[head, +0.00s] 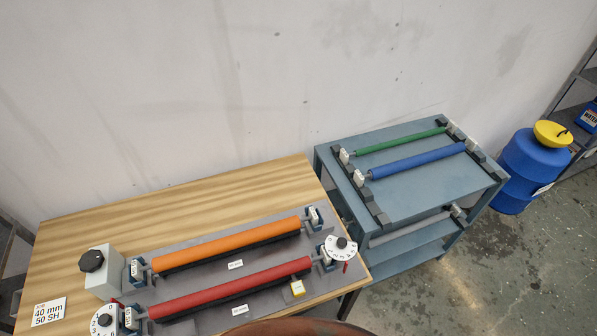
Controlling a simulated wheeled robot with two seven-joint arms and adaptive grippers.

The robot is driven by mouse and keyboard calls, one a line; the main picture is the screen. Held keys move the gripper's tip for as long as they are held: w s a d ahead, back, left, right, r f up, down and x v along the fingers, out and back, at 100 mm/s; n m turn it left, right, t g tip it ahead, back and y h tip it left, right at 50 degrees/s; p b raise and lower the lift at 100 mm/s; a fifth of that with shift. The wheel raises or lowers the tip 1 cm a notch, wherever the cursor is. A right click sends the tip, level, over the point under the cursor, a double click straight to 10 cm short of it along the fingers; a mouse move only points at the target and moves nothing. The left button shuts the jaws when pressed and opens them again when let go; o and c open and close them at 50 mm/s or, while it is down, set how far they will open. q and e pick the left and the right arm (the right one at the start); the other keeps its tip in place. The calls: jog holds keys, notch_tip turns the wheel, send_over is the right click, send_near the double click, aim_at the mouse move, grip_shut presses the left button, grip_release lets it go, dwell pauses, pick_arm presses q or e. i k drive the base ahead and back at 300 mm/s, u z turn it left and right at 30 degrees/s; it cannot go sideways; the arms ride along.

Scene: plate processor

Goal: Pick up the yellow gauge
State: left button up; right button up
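Neither of my grippers is in view.
An orange roller (225,242) lies behind the red one. Dials (340,248) and a grey box with a black knob (98,270) stand on the wooden table (180,200). A blue-grey cart (420,185) holds green and blue rollers. A blue drum (528,170) stands right.

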aim_at(297, 287)
jog(key=u, duration=0.55)
jog(key=k, duration=1.3)
jog(key=z, duration=0.1)
jog(key=i, duration=0.9)
jog(key=z, duration=0.3)
